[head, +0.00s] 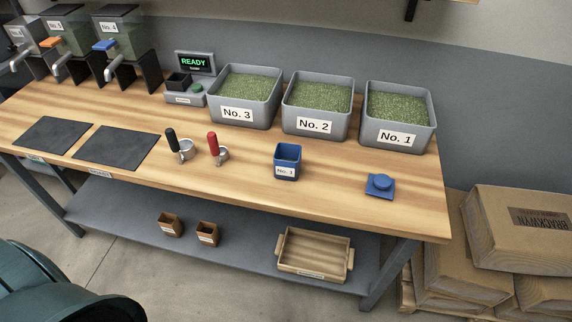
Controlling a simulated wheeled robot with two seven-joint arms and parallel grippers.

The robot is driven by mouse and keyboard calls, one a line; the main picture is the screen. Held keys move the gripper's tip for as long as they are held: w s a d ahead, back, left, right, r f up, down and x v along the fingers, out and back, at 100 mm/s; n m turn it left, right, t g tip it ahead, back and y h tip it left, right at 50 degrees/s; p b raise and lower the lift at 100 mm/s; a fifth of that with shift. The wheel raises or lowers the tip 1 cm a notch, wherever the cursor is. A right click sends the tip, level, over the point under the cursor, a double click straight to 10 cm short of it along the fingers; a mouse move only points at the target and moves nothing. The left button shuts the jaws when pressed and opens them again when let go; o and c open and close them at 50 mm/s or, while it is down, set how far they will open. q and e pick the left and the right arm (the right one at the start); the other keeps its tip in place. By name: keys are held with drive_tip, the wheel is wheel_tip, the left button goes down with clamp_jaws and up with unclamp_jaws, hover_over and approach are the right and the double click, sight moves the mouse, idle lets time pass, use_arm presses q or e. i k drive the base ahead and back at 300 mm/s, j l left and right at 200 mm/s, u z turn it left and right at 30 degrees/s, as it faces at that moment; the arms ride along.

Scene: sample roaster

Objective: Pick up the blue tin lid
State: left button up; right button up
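The blue tin lid (380,185) lies on the wooden bench top near its right end, with a round raised knob on a square plate. A blue open-topped tin (287,163) with a white label stands upright to its left, apart from it. Neither of my grippers shows in the head view, and nothing touches the lid.
Grey bins of green beans labelled No. 3 (245,97), No. 2 (317,105) and No. 1 (396,118) stand behind. The bench (330,208) is clear around the lid. Sacks (520,225) are stacked right.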

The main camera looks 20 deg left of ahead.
sight(381, 185)
drive_tip(key=i+u, duration=0.8)
drive_tip(key=k, duration=0.1)
